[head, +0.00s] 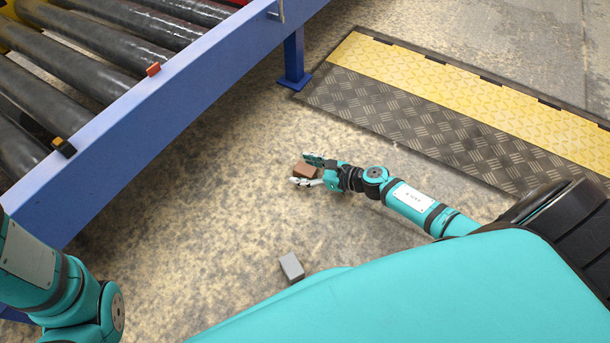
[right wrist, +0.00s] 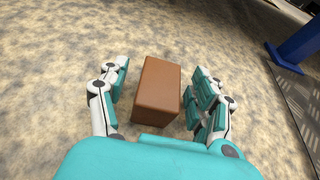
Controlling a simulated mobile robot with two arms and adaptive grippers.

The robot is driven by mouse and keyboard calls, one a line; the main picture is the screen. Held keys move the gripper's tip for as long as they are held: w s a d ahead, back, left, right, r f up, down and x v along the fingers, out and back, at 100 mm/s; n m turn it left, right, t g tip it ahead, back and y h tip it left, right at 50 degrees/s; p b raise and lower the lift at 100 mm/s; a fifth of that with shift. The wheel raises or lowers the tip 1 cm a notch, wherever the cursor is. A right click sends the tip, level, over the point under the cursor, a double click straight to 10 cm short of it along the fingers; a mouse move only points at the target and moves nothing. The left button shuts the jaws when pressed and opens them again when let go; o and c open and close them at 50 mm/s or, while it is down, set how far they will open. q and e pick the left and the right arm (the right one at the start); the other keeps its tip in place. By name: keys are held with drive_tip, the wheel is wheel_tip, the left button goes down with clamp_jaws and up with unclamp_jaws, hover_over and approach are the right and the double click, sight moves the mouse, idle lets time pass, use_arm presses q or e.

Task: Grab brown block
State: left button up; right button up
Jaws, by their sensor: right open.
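The brown block (head: 304,170) lies on the speckled floor near the middle of the head view. My right gripper (head: 305,172) is at the block, its fingers on either side of it. In the right wrist view the brown block (right wrist: 157,88) sits between the two open fingers of my right gripper (right wrist: 160,92). A gap shows on the left side; the right finger is closer to the block. My left arm shows at the lower left of the head view, but its gripper is out of view.
A grey block (head: 291,267) lies on the floor close to my base. A blue-framed roller conveyor (head: 150,105) runs along the upper left, with its leg (head: 294,60) on the floor. A black and yellow ramp (head: 440,105) lies at the upper right. The floor around the brown block is clear.

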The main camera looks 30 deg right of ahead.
drive_tip(key=shift+r, duration=0.1)
drive_tip(key=c, duration=1.3)
